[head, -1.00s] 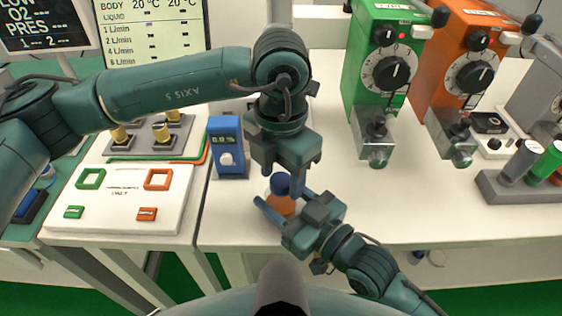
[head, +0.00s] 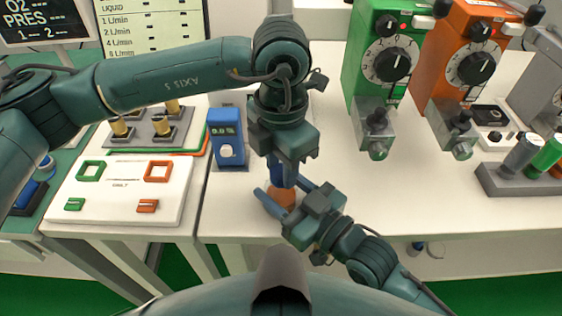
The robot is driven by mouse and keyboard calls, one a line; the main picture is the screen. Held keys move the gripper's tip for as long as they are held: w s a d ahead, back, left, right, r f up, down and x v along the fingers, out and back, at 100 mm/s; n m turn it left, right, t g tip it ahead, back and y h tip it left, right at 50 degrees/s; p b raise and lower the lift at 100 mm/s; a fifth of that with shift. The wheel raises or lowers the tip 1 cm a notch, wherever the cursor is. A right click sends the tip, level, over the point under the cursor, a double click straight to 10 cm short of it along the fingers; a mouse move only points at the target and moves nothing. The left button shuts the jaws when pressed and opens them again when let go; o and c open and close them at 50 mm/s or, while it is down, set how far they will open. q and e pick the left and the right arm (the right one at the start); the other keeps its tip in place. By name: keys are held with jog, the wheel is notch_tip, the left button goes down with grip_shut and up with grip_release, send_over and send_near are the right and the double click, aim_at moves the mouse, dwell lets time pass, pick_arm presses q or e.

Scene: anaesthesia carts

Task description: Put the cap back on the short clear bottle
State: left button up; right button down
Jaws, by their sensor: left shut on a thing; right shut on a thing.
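A bottle with orange contents (head: 284,197) is near the front edge of the white table. My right gripper (head: 283,193) is shut around its body, one finger on each side. A blue cap (head: 277,172) is directly above the orange part, at the bottle's top. My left gripper (head: 280,172) comes down from above and is shut on this cap. The fingers hide the neck and most of the bottle, so I cannot tell whether the cap is seated on it.
A blue device (head: 227,142) with a small display stands just left of the grippers. A white panel (head: 118,190) with green and orange frames lies further left. Green (head: 382,60) and orange (head: 460,65) dial units stand at the back right.

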pick_arm(q)
jog(key=o, duration=1.2)
jog(key=shift+c, duration=0.2)
notch_tip(320, 180, up, 12)
pick_arm(e)
jog(key=c, duration=0.5)
grip_release()
